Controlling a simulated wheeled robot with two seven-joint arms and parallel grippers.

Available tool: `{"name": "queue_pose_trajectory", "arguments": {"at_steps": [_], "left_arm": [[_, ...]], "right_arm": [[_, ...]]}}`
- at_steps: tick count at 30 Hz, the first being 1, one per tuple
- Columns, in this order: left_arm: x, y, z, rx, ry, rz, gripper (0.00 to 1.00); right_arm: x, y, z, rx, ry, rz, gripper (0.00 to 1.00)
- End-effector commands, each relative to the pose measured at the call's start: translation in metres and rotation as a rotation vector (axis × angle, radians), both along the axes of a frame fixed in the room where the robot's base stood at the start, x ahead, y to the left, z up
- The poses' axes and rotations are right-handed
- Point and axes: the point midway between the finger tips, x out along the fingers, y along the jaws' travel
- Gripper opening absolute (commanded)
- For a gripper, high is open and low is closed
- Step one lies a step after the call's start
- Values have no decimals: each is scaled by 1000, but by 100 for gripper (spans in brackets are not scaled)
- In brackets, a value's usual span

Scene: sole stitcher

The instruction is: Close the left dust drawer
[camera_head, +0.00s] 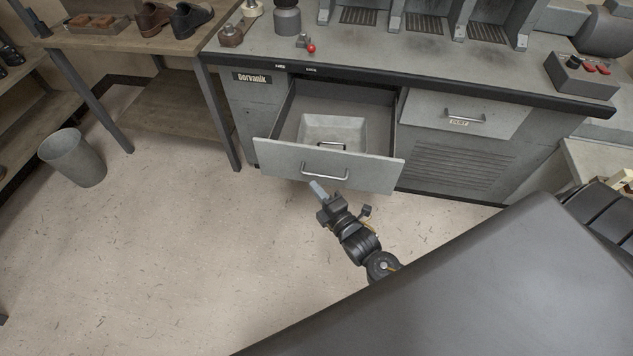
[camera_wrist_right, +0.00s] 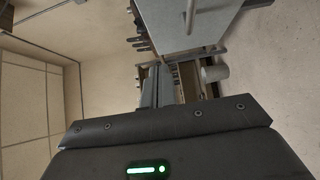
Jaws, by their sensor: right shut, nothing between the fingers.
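The left dust drawer (camera_head: 270,157) is pulled well out of the grey machine cabinet. Its flat front has a metal bar handle (camera_head: 325,172), and a pale tray (camera_head: 333,130) with its own small handle sits inside. My right gripper (camera_head: 316,187) is shut and empty. In the head view it shows just below the drawer handle, in front of the drawer; whether it touches is not clear. In the right wrist view my fingers (camera_wrist_right: 161,88) are together, and a grey panel (camera_wrist_right: 215,18) with a bar handle shows above them. My left gripper is not in view.
The right drawer (camera_head: 465,112) is shut. A worktable with shoes (camera_head: 160,18) and a grey bin (camera_head: 73,158) stand at left. A red-knobbed lever (camera_head: 311,48) and a control box (camera_head: 580,76) sit on the cabinet top. The floor in front is clear.

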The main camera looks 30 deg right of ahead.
Motion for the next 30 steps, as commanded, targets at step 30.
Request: {"name": "queue_pose_trajectory", "arguments": {"at_steps": [30], "left_arm": [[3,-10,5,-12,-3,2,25]], "right_arm": [[111,-13,0,3,1,1,0]]}}
